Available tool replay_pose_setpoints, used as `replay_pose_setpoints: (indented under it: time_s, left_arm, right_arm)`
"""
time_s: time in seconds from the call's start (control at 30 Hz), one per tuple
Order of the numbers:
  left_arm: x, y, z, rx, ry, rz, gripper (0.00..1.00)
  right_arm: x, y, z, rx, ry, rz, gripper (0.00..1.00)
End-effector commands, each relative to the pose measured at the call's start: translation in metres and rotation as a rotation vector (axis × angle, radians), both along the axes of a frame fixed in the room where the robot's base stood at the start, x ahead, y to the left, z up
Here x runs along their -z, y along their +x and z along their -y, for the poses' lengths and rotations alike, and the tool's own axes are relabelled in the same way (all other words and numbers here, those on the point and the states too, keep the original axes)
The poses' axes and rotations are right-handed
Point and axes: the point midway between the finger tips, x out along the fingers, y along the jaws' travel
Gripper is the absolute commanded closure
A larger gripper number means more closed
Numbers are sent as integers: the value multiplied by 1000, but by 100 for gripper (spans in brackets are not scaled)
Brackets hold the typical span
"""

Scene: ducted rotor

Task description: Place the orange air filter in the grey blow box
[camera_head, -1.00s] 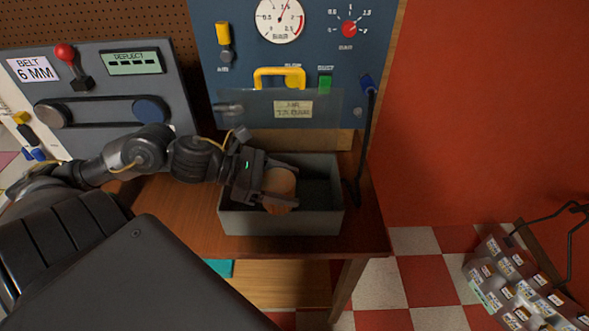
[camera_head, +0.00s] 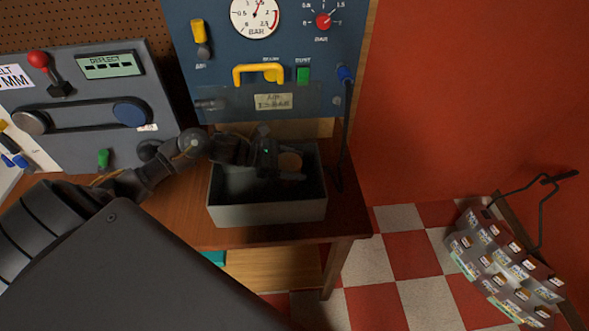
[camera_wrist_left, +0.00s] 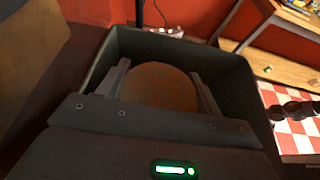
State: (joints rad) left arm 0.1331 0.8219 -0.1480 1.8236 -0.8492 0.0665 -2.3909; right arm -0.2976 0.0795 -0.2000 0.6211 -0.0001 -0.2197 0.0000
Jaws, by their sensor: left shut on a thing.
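The orange air filter (camera_head: 290,162) is a round piece held between the fingers of my left gripper (camera_head: 291,173). The grey blow box (camera_head: 268,214) is an open-topped bin on the wooden bench. My left gripper reaches over its left wall and is down inside the box, with the filter in its right half. In the left wrist view the filter (camera_wrist_left: 160,86) sits between both fingers, with the box wall (camera_wrist_left: 228,70) around it. I cannot tell whether the filter touches the box floor.
A blue panel (camera_head: 225,85) with a gauge, yellow handle and clear flap stands behind the box. A blue-tipped black hose (camera_head: 346,130) hangs at the box's right. A belt tester (camera_head: 90,115) stands left. A wire rack of small packs (camera_head: 505,262) is at the lower right.

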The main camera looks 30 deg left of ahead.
Motion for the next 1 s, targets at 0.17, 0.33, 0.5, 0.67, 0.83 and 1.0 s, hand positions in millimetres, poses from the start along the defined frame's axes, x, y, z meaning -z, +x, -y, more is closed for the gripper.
replay_pose_setpoints:
  time_s: [0.17, 0.33, 0.5, 0.67, 0.83, 1.0]
  left_arm:
    - [19, 2, 0, -4, -5, -5, 60]
    - [31, 2, 0, -2, -2, -1, 60]
    - [32, 2, 0, 0, -1, 0, 60]
    - [35, 2, 0, 0, -1, 1, 60]
    - [34, 2, 0, 0, -1, -1, 26]
    - [34, 2, 0, 0, -1, -1, 26]
  right_arm:
    - [-21, -4, 0, 0, 0, -5, 64]
    - [-23, -4, 0, 0, 0, -6, 64]
    - [-22, -4, 0, 0, 0, -6, 64]
    - [-17, -4, 0, 0, 0, -6, 64]
    - [-18, -4, 1, 0, -1, -5, 64]
    - [-18, -4, 0, 0, -1, -5, 64]
